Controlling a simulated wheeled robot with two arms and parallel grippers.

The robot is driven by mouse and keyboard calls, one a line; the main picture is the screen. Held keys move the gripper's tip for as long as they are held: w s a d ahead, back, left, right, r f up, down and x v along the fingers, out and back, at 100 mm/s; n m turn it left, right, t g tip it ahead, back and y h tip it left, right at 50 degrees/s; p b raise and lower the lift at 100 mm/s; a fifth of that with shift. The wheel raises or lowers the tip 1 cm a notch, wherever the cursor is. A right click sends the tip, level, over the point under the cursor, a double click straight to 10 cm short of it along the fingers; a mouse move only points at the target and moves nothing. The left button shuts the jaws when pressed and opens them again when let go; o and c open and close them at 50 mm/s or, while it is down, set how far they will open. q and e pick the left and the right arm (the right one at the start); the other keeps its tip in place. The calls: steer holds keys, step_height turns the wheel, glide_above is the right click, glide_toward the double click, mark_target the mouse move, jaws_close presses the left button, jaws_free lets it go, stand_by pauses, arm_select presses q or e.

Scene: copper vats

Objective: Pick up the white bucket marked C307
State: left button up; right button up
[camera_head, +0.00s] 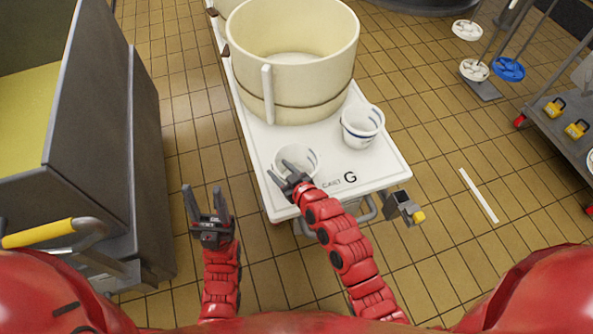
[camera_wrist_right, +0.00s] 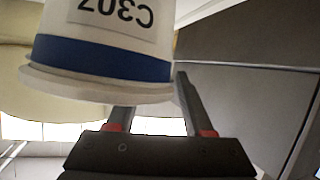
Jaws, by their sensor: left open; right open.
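A white bucket (camera_head: 297,163) with a blue band stands near the front edge of the white cart top. It fills the top of the right wrist view (camera_wrist_right: 100,55), where its label appears upside down, cropped at the top, and seems to read C307. My right gripper (camera_head: 285,172) is open at this bucket's near left side and hides part of it. In the right wrist view its fingers (camera_wrist_right: 155,100) reach to the bucket's rim; I cannot tell whether they touch. My left gripper (camera_head: 205,200) is open and empty, left of the cart above the floor.
Nested white buckets (camera_head: 362,124) stand further back right on the cart (camera_head: 385,165), marked G. A large cream vat (camera_head: 315,85) stands behind. A grey cabinet (camera_head: 105,150) is at left, and a rack (camera_head: 560,125) with yellow padlocks at right.

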jaws_close()
stand_by(1.4)
